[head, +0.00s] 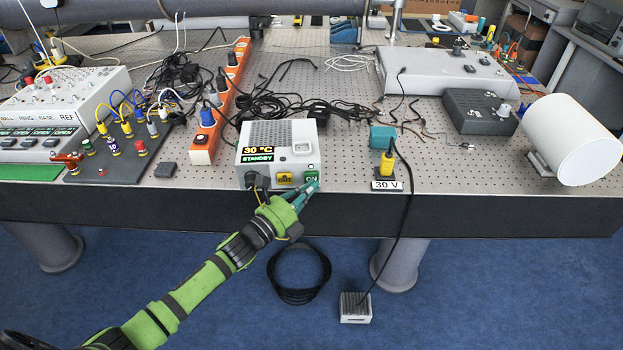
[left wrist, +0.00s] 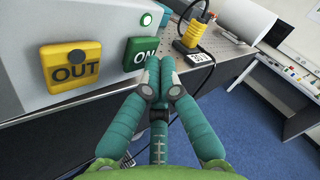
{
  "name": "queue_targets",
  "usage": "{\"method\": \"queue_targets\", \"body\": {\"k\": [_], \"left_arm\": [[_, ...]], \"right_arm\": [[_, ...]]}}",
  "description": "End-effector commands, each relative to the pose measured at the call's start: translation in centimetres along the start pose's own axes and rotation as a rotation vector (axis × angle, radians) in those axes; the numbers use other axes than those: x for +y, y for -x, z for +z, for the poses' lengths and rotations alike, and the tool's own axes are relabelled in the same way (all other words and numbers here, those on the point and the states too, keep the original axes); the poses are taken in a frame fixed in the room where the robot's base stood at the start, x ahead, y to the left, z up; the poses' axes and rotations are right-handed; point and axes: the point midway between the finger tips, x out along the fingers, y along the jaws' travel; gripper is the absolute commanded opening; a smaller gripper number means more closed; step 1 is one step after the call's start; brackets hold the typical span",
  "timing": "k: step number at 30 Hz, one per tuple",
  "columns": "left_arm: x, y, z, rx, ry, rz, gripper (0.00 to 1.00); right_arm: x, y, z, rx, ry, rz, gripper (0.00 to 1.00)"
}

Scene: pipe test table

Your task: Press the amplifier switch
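The amplifier is a light grey box (head: 308,142) at the table's front edge. Its display (head: 258,154) reads 30 °C and STANDBY. On its front are a yellow OUT panel (head: 285,178) and a green ON switch (head: 311,178); in the left wrist view the OUT panel (left wrist: 70,64) is at left and the ON switch (left wrist: 140,53) is above the fingertips. My left gripper (head: 314,187) is shut and empty, its teal fingertips together (left wrist: 160,66) just below and in front of the ON switch. I cannot tell whether they touch it. My right gripper is out of view.
A yellow connector (head: 387,163) with a black cable stands right of the amplifier, by a 30 V label (head: 386,185). An orange power strip (head: 205,148) and tangled cables lie left and behind. A white cylinder (head: 575,140) is at right.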

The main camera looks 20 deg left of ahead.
Motion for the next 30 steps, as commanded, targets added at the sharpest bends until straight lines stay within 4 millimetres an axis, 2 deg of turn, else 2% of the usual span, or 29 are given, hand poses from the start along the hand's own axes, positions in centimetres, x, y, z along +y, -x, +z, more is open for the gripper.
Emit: {"method": "queue_targets", "body": {"k": [30], "left_arm": [[0.44,-0.59,0.45,0.000,-0.001,0.000,0.00]], "right_arm": [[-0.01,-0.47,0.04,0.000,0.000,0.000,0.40]]}}
